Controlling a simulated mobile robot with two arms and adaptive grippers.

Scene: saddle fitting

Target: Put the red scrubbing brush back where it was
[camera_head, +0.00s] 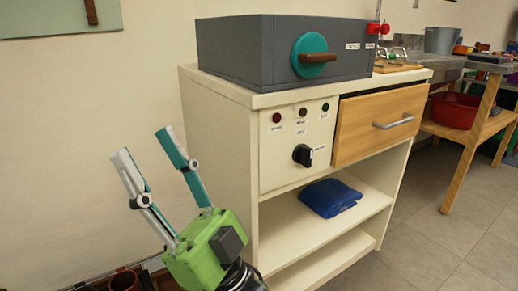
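I cannot make out a red scrubbing brush in the head view. My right gripper (143,145) is at the lower left, in front of the wall and left of the white cabinet. Its two fingers point up and stand apart, with nothing between them. My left gripper does not show.
The white cabinet (222,112) carries a grey box (233,52) with a teal round knob (310,55). Its wooden drawer (365,135) looks shut. A blue folded cloth (330,197) lies on the shelf below. A red basin (455,110) sits on a wooden rack.

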